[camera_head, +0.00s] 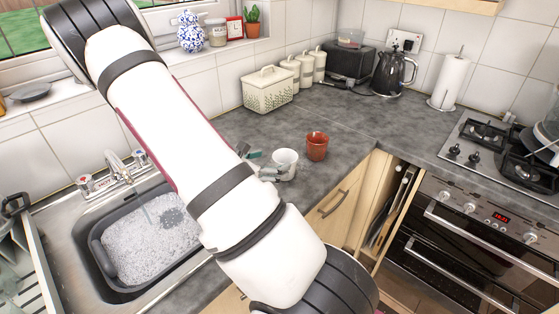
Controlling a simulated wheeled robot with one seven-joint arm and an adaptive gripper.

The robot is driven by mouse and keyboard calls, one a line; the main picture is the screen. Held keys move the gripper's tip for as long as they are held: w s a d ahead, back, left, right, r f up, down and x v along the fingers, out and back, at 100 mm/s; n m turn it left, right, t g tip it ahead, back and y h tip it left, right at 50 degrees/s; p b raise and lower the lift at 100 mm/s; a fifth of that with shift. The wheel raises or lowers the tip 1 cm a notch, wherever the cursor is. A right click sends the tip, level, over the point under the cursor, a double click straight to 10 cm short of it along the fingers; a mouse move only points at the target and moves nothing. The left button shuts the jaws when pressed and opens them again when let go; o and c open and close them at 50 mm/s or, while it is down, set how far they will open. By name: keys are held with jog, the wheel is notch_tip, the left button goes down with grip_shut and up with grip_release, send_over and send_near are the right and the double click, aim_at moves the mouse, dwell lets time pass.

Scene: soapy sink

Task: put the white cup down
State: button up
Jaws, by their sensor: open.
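The white cup (285,163) stands upright on the grey countertop (335,105), just left of a reddish-brown cup (317,146). My gripper (268,172) is at the left side of the white cup, largely hidden behind my own white arm. Its fingers are open. A fingertip appears close to the cup's lower left side; I cannot tell whether it touches.
The sink holds a grey basin of soapy water (150,245) at left, with a tap (118,165) behind it. A floral bread bin (268,90) and several canisters stand at the back. A kettle (394,73), paper roll (451,82) and hob (500,150) are at right.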

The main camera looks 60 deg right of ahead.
jog(key=s+a+r+m+t+y, duration=0.2)
jog(key=a+r+m+y, duration=0.2)
jog(key=a+r, duration=0.3)
jog(key=s+a+r+m+t+y, duration=0.3)
jog(key=a+r+m+y, duration=0.2)
jog(key=a, duration=1.1)
jog(key=s+a+r+m+t+y, duration=0.2)
jog(key=a+r+m+y, duration=0.3)
jog(key=a+r, duration=0.6)
jog(key=shift+s+a+r+m+t, duration=0.25)
jog(key=shift+a+m+t, duration=0.45)
jog(key=shift+m, duration=0.1)
